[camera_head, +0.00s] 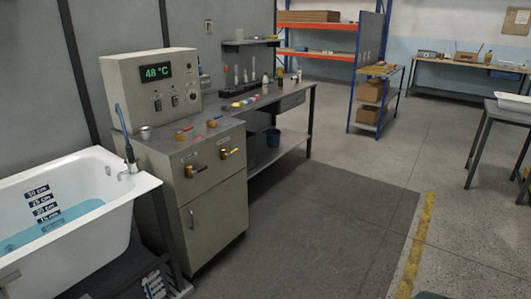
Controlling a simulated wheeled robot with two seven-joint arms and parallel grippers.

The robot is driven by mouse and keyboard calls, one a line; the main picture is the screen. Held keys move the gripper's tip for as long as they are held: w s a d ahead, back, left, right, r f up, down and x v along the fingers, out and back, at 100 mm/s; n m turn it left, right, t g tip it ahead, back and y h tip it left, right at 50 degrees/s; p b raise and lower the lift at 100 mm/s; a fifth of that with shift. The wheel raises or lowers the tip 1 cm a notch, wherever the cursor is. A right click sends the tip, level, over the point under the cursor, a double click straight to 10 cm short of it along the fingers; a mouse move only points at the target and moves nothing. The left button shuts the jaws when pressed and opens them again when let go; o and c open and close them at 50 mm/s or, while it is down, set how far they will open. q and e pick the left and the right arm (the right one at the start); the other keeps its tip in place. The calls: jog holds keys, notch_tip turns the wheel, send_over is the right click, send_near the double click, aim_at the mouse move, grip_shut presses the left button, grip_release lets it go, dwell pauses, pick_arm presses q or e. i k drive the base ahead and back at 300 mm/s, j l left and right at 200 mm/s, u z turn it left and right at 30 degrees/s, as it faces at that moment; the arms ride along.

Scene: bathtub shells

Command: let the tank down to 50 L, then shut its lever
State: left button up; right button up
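The white bathtub (110,228) stands at the left with blue water (75,217) in it. Its inside wall carries a depth scale (42,204) with 30, 25, 20 and 15 cm marks; the water surface lies near the 15 cm mark. No litre reading is legible. I cannot tell which lever serves a tank. Neither gripper is in view.
A control box (150,90) on the cabinet shows 48 °C. A blue-hosed hand shower (128,140) stands at the tub's rim. A workbench (265,96) with bottles continues behind. The floor (310,225) in front of the cabinet is clear. A table (510,113) stands at right.

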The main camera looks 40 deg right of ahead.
aim_at(235, 150)
jog(key=i+l+z, duration=0.25)
jog(key=z, duration=0.2)
jog(key=i+l+z, duration=0.15)
jog(key=z, duration=0.3)
jog(key=i+l+z, duration=0.1)
jog(key=i+z, duration=0.15)
jog(key=i, duration=0.9)
